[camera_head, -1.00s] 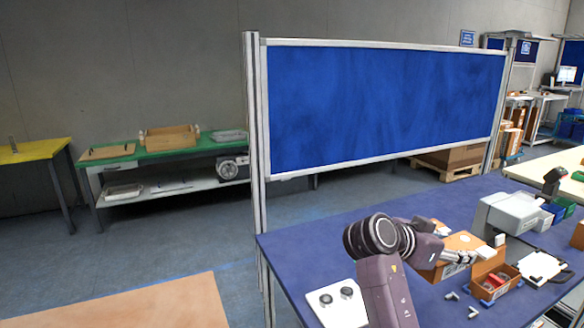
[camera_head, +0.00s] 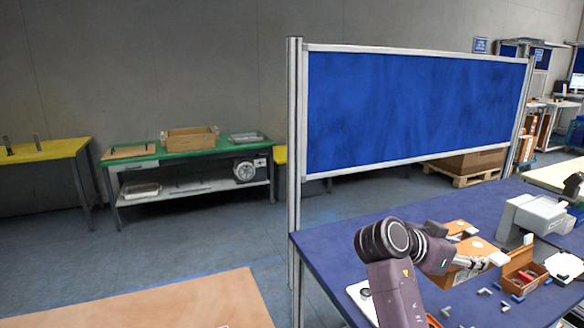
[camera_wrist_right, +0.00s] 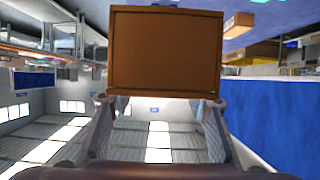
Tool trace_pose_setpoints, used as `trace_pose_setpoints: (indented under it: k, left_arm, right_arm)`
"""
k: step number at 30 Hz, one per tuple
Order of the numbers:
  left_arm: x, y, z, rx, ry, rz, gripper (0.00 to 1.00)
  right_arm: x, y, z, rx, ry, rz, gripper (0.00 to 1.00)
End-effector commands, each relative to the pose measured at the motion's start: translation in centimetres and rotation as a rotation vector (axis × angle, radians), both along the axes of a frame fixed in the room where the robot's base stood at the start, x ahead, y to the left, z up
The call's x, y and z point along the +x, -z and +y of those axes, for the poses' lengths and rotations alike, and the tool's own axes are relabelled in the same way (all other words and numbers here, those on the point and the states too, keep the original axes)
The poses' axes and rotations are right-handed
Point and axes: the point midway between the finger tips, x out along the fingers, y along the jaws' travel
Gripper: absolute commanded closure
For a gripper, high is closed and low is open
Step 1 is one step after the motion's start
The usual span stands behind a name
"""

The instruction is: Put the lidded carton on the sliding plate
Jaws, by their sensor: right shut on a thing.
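My right gripper (camera_head: 484,264) is shut on an orange-brown lidded carton (camera_head: 478,249), which has a round white mark on top. The carton is held over the blue table, partly covered by the fingers. Whether it touches the table is unclear. In the right wrist view the carton (camera_wrist_right: 165,50) shows as a plain brown face between the fingers (camera_wrist_right: 160,125). I cannot tell for sure which thing is the sliding plate. A white plate (camera_head: 358,291) with a dark round part lies at the table's near left, partly hidden by my right arm. My left gripper is not in view.
Another orange carton (camera_head: 458,227) stands behind the held one. An open orange box (camera_head: 522,274) with red items is to the right, near a grey device (camera_head: 540,213). Small grey fittings (camera_head: 485,291) lie in front. The blue table's (camera_head: 345,232) left part is clear.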

Motion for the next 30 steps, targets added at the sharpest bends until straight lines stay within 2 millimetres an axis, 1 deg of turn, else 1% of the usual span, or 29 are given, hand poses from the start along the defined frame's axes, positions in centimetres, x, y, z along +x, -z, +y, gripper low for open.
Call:
trace_pose_setpoints:
  k: [3, 8, 14, 20, 24, 27, 30]
  left_arm:
    - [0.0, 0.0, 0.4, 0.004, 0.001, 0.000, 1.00]
    - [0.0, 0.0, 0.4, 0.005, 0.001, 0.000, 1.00]
    - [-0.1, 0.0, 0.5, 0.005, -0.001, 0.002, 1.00]
    - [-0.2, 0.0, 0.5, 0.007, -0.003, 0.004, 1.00]
    - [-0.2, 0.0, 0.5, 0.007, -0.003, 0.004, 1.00]
    - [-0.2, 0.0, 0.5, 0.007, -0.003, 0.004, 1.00]
    - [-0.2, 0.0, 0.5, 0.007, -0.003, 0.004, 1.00]
  right_arm:
    - [-0.2, -0.4, -0.9, -0.002, 0.013, -0.003, 0.79]
    - [-0.6, -0.8, -2.6, -0.002, 0.037, -0.004, 0.79]
    - [-1.5, -1.9, -6.1, -0.003, 0.089, -0.004, 0.79]
    - [-3.4, -4.0, -11.2, -0.003, 0.169, -0.006, 0.79]
    - [-5.3, -6.1, -15.4, -0.003, 0.241, -0.007, 0.79]
    - [-6.8, -7.8, -18.0, -0.004, 0.289, -0.007, 0.79]
    - [-8.1, -9.2, -20.1, -0.002, 0.330, -0.006, 0.79]
